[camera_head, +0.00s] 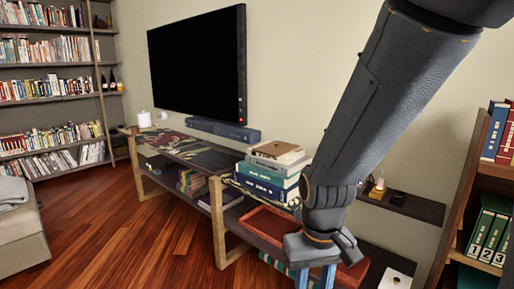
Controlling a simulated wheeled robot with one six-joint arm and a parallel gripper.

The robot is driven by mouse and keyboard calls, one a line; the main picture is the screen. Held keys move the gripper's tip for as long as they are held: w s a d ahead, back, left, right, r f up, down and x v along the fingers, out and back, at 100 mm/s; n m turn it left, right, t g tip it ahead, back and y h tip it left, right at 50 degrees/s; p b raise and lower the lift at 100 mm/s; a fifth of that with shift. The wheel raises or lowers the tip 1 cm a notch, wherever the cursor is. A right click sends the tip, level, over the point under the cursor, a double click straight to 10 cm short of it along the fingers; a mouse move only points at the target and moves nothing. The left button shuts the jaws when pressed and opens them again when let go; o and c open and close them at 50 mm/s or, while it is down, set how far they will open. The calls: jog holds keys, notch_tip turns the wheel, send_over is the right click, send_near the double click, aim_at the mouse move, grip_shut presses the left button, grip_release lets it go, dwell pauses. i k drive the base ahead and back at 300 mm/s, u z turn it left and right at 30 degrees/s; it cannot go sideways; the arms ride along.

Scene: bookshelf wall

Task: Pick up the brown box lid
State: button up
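A shallow reddish-brown tray-like piece with a raised rim (262,222) lies on the right end of the low console; it may be the brown box lid. My arm and gripper hide part of it. A smaller flat brown piece (276,150) lies on top of a stack of books, left of my arm. My gripper (315,280) points down in front of the reddish-brown piece, at the bottom edge of the view. Its two blue fingers stand apart with nothing visible between them. Their tips are cut off by the frame.
The book stack (264,187) stands on the console (190,150), close left of my arm. A television (198,62) hangs above a soundbar (222,129). A wall shelf (405,205) and a bookcase (466,200) are on the right. The wooden floor (130,235) is clear at left.

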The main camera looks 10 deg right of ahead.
aim_at(275, 149)
jog(key=u, duration=0.55)
jog(key=i, duration=1.4)
jog(key=z, duration=0.85)
jog(key=i, duration=0.65)
jog(key=z, duration=0.75)
